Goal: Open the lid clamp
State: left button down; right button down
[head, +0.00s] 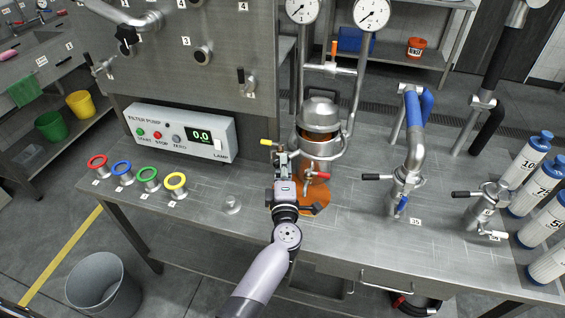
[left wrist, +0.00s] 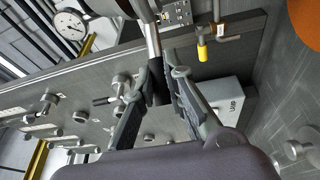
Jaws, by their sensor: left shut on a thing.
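The steel vessel (head: 324,146) with a domed lid (head: 320,112) stands on the bench with amber bands showing. My left gripper (head: 281,160) is at the near left side of the vessel. In the left wrist view my left gripper (left wrist: 157,88) is shut on the black grip of a steel lever (left wrist: 153,42), which looks like the lid clamp's handle. In the head view the gripper hides this lever. A yellow-tipped lever (head: 267,142) sits just above the gripper and a red-tipped one (head: 319,174) to its right. My right gripper is not in view.
Two gauges (head: 371,13) and pipes rise behind the vessel. The filter pump box (head: 184,133) and several coloured rings (head: 149,174) are at left. A valve with a blue-grip pipe (head: 412,150) stands at right. Bare bench (head: 365,235) lies in front.

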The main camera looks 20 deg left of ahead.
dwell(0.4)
pick_arm(q)
jog(key=c, duration=1.6)
grip_release()
jog(key=shift+c, duration=0.2)
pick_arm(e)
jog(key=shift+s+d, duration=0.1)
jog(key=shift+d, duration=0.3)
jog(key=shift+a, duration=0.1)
